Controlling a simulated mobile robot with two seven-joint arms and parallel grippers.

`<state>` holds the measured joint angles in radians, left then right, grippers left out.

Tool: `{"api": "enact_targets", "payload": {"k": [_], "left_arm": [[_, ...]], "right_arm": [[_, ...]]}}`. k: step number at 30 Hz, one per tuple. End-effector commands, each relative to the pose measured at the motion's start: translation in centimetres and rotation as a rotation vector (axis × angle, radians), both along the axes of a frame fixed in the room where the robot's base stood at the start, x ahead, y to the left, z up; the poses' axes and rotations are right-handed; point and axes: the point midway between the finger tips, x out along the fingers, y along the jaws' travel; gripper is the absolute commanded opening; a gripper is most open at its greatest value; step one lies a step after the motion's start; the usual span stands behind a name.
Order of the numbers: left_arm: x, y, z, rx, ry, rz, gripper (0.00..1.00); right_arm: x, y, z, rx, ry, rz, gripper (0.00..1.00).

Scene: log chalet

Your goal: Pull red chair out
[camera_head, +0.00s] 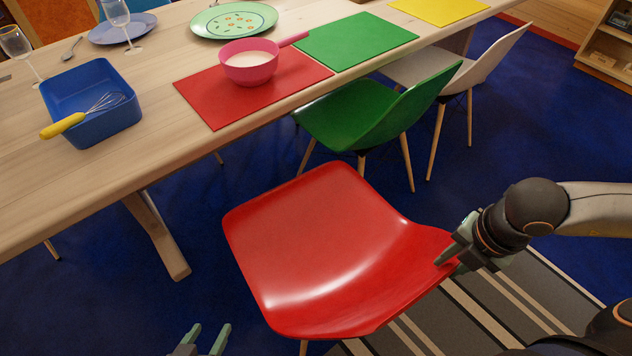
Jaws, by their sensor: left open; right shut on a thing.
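The red chair (315,245) stands in the lower middle of the head view, apart from the long wooden table (60,195), with bare blue floor between its seat and the table edge. Its backrest is at the right. My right gripper (452,256) is shut on the backrest's upper edge. My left gripper (207,338) is open and empty at the bottom edge, left of the chair's front-left side. The chair's legs are mostly hidden under the seat.
A green chair (350,110) and a white chair (480,62) stand at the table behind the red one. A striped rug (500,300) lies at the lower right. Blue floor (540,130) is clear at the right. A blue bin (90,130) and a pink pan (249,72) are on the table.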

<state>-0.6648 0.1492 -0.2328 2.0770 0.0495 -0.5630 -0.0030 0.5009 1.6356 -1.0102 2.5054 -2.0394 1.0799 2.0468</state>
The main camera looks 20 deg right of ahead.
Motion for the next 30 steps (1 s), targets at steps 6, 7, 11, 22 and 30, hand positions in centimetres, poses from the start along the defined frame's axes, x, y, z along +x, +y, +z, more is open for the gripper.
{"api": "enact_targets", "payload": {"k": [6,7,11,22,30], "left_arm": [[0.0,0.0,1.7,0.0,0.0,0.0,0.64],[0.0,0.0,1.8,0.0,0.0,0.0,0.64],[0.0,0.0,1.7,0.0,0.0,0.0,0.64],[0.0,0.0,1.0,0.0,0.0,0.0,0.64],[0.0,0.0,1.0,0.0,0.001,-0.001,0.64]], "right_arm": [[-1.3,-0.6,0.4,-0.008,0.007,0.006,0.0],[-1.3,-0.6,0.4,-0.008,0.007,0.007,0.0],[-1.4,-0.6,0.2,-0.005,0.005,0.007,0.0],[-1.5,-0.5,-0.1,-0.003,0.01,0.103,0.0],[-1.6,-0.4,0.0,0.001,0.013,0.154,0.0]]}}
